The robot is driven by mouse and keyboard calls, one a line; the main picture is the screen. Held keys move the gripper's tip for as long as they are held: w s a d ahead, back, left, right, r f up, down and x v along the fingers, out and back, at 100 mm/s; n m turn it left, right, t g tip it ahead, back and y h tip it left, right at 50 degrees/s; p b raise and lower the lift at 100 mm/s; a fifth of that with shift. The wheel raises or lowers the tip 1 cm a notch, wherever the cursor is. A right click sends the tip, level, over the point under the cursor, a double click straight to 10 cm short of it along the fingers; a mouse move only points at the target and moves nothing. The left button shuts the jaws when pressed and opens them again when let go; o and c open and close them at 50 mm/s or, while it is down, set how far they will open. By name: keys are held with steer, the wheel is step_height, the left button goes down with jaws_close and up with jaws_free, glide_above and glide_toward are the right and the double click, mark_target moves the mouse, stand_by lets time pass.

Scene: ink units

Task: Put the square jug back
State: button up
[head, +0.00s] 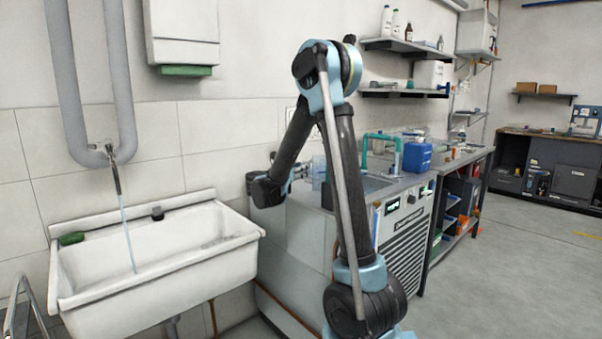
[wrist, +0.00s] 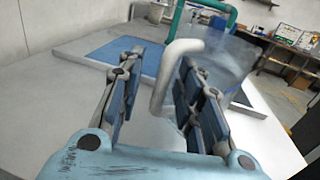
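A clear jug (wrist: 228,62) with a pale grey handle (wrist: 182,50) is in front of my gripper in the wrist view. In the head view the jug (head: 319,170) is a small, faint bluish shape at the left end of the grey worktop. My gripper (wrist: 160,72) is open, with one finger on each side of the handle. A gap shows between the left finger and the handle; the right finger is closer and hides part of the jug. In the head view my gripper (head: 300,172) reaches the jug from the left. The jug's base is hidden.
A teal pipe (head: 379,136) and a blue canister (head: 417,157) stand farther along the worktop. A recessed blue area (wrist: 108,54) lies beyond the left finger. A white sink (head: 160,262) with running water is left of the worktop. Shelves (head: 405,47) hang above.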

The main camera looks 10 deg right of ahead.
steer(key=v, duration=1)
step_height(320, 180, up, 14)
steer(key=a+n+t+y, duration=0.2)
steer(key=n+t+y, duration=0.6)
steer(key=n+y, duration=1)
steer(key=s+d+f+n+g, duration=0.2)
steer(key=s+f+n+g, duration=0.4)
steer(key=s+f+n, duration=0.4)
steer(key=s+d+f+n+g, duration=0.3)
steer(key=s+f+n+g, duration=0.2)
steer(key=s+f+n, duration=0.55)
steer(key=s+d+f+n+g+h, duration=0.2)
steer(key=s+d+f+n+g, duration=0.1)
steer(key=s, duration=0.6)
steer(key=s+d+f+n+g+h, duration=0.3)
steer(key=s+d+f+g, duration=0.1)
steer(key=s+d+f, duration=0.4)
steer(key=shift+s+d+g, duration=0.35)
steer(key=shift+s+g, duration=0.05)
steer(key=shift+s, duration=0.25)
